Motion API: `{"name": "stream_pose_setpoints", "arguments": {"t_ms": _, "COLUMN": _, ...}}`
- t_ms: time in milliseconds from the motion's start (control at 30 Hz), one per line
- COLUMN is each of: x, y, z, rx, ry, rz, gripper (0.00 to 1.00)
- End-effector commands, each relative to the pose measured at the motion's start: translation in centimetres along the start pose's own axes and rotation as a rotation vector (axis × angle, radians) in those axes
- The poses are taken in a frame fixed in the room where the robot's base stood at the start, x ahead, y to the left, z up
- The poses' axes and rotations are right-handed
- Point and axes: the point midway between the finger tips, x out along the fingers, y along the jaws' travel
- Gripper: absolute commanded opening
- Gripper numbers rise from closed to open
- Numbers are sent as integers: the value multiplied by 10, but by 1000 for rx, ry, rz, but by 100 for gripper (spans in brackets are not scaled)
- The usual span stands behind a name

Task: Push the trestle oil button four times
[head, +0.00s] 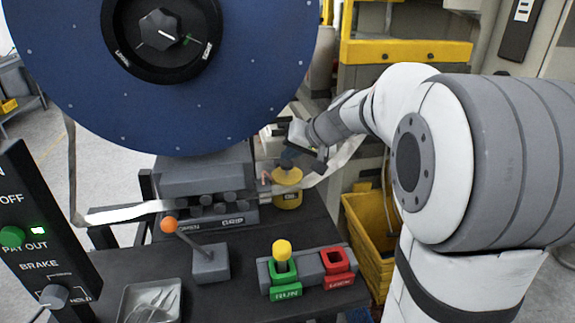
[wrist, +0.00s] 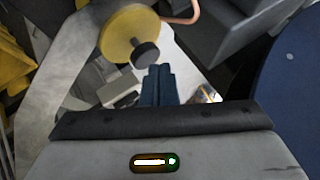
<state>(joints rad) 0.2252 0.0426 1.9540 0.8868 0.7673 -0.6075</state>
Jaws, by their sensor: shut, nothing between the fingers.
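The trestle oiler is a yellow round pot (head: 287,195) on the dark bench, just right of the grip block. In the wrist view it is a yellow disc (wrist: 118,36) with a dark round button (wrist: 145,53) on its face. In the wrist view, my gripper's blue fingers (wrist: 159,70) are shut together and empty. Their tips lie right beside the button. I cannot tell whether they touch it.
A large blue disc (head: 170,110) with a black knob stands close left of my gripper. A pale metal strip (head: 340,160) passes by the pot. A yellow bin (head: 372,240) is at the right.

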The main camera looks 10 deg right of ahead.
Motion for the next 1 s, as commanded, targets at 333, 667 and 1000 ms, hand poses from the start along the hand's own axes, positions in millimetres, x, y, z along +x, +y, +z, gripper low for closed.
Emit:
{"name": "stream_pose_setpoints", "arguments": {"t_ms": 333, "x": 1, "y": 0, "z": 1, "rx": 0, "ry": 0, "rz": 0, "gripper": 0}}
{"name": "stream_pose_setpoints", "arguments": {"t_ms": 667, "x": 4, "y": 2, "z": 3, "rx": 0, "ry": 0, "rz": 0, "gripper": 0}}
{"name": "stream_pose_setpoints", "arguments": {"t_ms": 1000, "x": 6, "y": 4, "z": 5, "rx": 0, "ry": -1, "rz": 0, "gripper": 0}}
